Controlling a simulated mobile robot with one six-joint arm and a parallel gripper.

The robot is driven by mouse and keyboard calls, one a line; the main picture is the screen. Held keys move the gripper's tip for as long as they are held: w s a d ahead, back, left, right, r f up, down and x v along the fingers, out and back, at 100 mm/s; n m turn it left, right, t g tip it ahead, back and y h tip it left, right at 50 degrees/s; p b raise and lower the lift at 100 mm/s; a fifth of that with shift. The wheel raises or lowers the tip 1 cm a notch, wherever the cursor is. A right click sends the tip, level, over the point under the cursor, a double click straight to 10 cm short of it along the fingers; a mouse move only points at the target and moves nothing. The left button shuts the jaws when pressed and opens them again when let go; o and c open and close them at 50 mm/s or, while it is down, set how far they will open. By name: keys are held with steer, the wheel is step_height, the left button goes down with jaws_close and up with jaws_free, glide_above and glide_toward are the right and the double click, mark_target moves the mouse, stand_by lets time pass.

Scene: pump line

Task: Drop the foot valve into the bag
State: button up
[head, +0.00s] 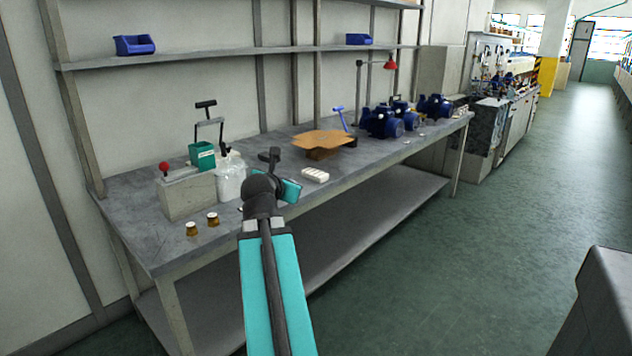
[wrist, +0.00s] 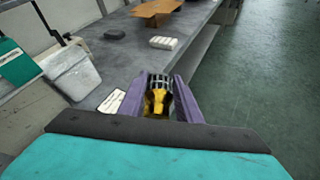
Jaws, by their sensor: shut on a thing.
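The foot valve (wrist: 157,97), a yellow brass body with a dark ribbed strainer, is between the purple fingers of my gripper (wrist: 158,90) in the wrist view. The fingers are shut on it. The bag (wrist: 72,76), pale and translucent, stands on the bench to the left of the valve, apart from it. In the head view the bag (head: 231,180) stands beside a teal box, left of my arm's end. My wrist and hand hide the fingers and the valve in the head view. The inside of the bag is not clear.
The grey bench (head: 155,185) holds a press-like stand (head: 187,195) with a red knob, two small brown pieces (head: 202,223), a white block (head: 315,174), an open cardboard box (head: 323,153) and blue pumps (head: 382,122). A white card (wrist: 112,101) lies near the bag.

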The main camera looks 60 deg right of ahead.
steer(key=w+a+f+n+t+y, duration=0.2)
steer(key=w+a+n+t+y, duration=0.15)
steer(key=w+a, duration=1.15)
steer(key=w+a+f+n+t+y, duration=0.25)
steer(key=w+a+n+t, duration=0.2)
steer(key=w+a, duration=1.05)
steer(key=w+a+f+n+y+b, duration=0.1)
steer(key=a+f+n+y+b, duration=0.1)
steer(key=a, duration=0.7)
steer(key=w+a+f+n+t+y+b, duration=0.1)
steer(key=a+f+b, duration=0.3)
steer(key=a, duration=0.6)
steer(key=w+a+f+n+y+b, duration=0.3)
steer(key=a+f+y+b, duration=0.1)
steer(key=a, duration=0.6)
steer(key=shift+w+f, duration=0.15)
steer(key=shift+f, duration=0.75)
steer(key=shift+a, duration=0.15)
